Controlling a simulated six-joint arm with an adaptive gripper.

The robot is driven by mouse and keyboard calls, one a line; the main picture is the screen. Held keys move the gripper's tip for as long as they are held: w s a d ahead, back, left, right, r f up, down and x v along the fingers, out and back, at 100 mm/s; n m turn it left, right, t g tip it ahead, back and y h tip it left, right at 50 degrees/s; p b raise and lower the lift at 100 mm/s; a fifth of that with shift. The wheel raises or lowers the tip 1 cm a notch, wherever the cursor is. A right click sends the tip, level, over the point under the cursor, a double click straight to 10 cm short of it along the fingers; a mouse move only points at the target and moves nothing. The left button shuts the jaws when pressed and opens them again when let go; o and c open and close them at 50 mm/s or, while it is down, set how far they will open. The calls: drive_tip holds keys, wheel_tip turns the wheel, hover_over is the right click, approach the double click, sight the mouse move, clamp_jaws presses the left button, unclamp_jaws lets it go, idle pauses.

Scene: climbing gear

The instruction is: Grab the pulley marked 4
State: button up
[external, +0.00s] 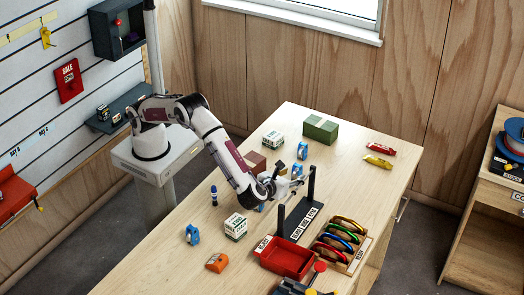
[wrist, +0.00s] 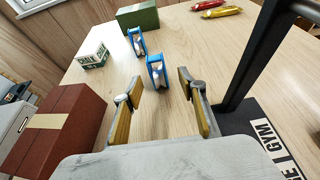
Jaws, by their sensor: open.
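Several blue pulleys stand on the wooden table, and I cannot read a number on any of them. In the wrist view, a near blue pulley (wrist: 156,73) stands upright just beyond my open fingers, roughly in line with the gap. A second blue pulley (wrist: 137,42) stands farther off and slightly left. In the external view, one pulley (external: 302,150) is behind my gripper (external: 294,187), one (external: 297,170) is close to it, and another (external: 192,234) is at the front left. My gripper (wrist: 158,96) is open and empty above the table.
A dark stand with an upright post (wrist: 253,55) is close on my gripper's right. A brown box (wrist: 58,125) is on its left. A white box (wrist: 93,54) and a green box (external: 320,128) stand farther back. A red tray (external: 286,257) and a carabiner rack (external: 340,245) are in front.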

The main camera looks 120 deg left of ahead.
sight(295, 173)
drive_tip(key=shift+a+f, duration=0.25)
drive_tip(key=shift+a, duration=0.3)
drive_tip(key=shift+a, duration=0.1)
drive_tip(key=shift+x, duration=2.55)
drive_tip(key=shift+s, duration=0.15)
clamp_jaws()
